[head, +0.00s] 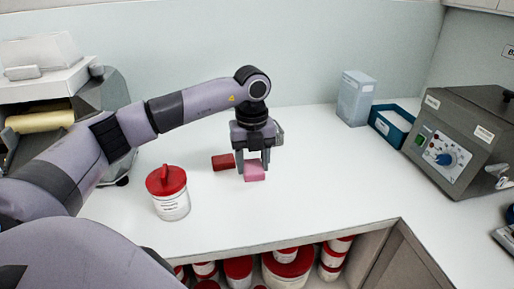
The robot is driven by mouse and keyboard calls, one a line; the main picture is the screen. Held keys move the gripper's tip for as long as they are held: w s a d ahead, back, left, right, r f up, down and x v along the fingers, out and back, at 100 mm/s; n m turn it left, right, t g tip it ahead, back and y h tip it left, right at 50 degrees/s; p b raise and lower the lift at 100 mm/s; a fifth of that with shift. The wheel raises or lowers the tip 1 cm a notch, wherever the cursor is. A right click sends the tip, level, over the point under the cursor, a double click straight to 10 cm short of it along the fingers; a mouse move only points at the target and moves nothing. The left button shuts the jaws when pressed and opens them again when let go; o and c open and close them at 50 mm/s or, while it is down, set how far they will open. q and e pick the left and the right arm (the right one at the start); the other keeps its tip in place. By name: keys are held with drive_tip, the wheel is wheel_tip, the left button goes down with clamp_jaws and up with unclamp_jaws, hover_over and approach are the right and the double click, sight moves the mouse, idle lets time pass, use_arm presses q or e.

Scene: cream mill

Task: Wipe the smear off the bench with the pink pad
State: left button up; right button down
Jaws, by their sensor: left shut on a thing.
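My left gripper (253,167) points down over the middle of the white bench (315,190). It is shut on the pink pad (255,174), which is at or very near the bench surface; I cannot tell whether it touches. No smear shows on the visible bench; any part behind the pad or gripper is hidden. My right gripper is not in view.
A dark red block (223,162) lies just left of the pad. A white jar with a red lid (168,192) stands at the front left. A pale blue box (355,98), a blue tray (394,122) and a grey machine (460,140) stand at right.

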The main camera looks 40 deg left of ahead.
use_arm(q)
drive_tip(key=shift+r+p, duration=0.7)
drive_tip(key=shift+r, duration=0.6)
